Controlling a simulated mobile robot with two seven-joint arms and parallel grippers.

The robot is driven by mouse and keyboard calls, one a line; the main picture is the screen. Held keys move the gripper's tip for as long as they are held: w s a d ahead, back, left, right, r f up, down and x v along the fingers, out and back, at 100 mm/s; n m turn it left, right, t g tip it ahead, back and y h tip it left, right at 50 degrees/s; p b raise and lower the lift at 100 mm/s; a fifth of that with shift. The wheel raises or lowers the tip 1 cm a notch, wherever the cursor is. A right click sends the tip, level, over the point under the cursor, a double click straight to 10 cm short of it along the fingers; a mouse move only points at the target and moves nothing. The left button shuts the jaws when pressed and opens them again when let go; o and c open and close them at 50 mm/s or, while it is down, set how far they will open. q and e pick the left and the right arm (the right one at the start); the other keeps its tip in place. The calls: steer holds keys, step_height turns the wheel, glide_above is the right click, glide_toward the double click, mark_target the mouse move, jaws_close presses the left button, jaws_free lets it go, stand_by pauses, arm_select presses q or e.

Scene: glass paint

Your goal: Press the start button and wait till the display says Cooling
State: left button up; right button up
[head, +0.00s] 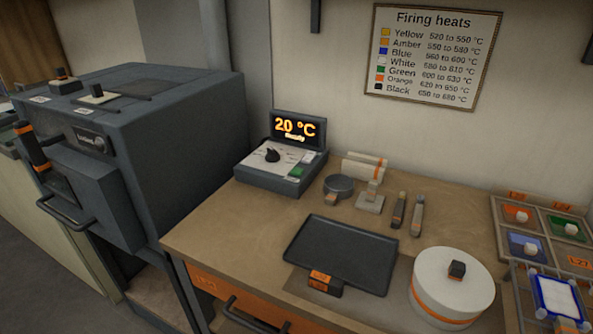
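The control box (281,165) stands on the wooden bench, beside the dark kiln. Its display (296,128) shows "20 °C" in orange, with a smaller word below that looks like "Ready". A black dial (272,155) sits on the sloped panel. A green button (297,170) is at the panel's front right; its label is too small to read. Neither of my grippers is in view, and nothing covers the button or the display.
The large grey kiln (165,130) stands left of the bench. A black tray (342,254), a round white lidded pot (452,285) and a small dark dish (339,186) are on the bench. A divided sample tray (545,232) is at the right. A "Firing heats" chart (433,55) hangs behind.

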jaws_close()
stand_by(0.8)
